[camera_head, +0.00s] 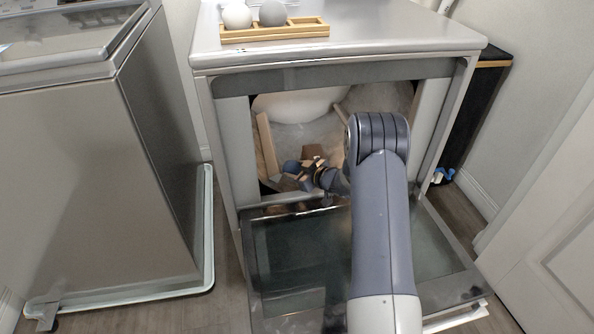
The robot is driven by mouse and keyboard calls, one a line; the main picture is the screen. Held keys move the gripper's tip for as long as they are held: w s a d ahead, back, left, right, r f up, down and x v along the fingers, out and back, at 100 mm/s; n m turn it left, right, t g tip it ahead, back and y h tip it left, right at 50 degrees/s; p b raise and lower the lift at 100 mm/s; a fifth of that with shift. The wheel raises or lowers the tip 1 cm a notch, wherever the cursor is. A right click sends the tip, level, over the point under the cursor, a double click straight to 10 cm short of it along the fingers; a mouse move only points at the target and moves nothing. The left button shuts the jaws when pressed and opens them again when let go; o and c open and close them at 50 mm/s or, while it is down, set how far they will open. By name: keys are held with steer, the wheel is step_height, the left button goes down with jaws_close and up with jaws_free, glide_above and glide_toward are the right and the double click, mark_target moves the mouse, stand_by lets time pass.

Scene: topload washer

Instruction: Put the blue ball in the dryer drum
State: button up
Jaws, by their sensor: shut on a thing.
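The dryer (340,48) stands in the middle with its door (280,255) folded down and open. My arm reaches over the door into the dryer drum (300,130). My gripper (298,170) is inside the drum opening, low and left of the middle, and is shut on the blue ball (291,166). The ball shows small and is partly hidden by the fingers. I cannot tell whether the ball touches the drum's bottom. My forearm hides the right part of the opening.
A wooden tray (275,34) on the dryer top holds a white ball (237,15) and a grey ball (272,13). A washer (90,170) stands at the left. A black cabinet (470,115) and a white door (555,245) are at the right.

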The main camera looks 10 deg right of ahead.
steer(key=shift+f+b, duration=0.45)
steer(key=shift+f, duration=0.3)
steer(key=o, duration=1.1)
steer(key=shift+c, duration=0.2)
steer(key=p+v, duration=0.3)
steer(key=v, duration=0.7)
steer(key=shift+r, duration=0.1)
steer(key=shift+s+d, duration=0.2)
steer(key=shift+s, duration=0.15)
steer(key=b+x, duration=0.3)
steer(key=x, duration=0.8)
steer(key=shift+r+p, duration=0.4)
steer(key=shift+r, duration=0.6)
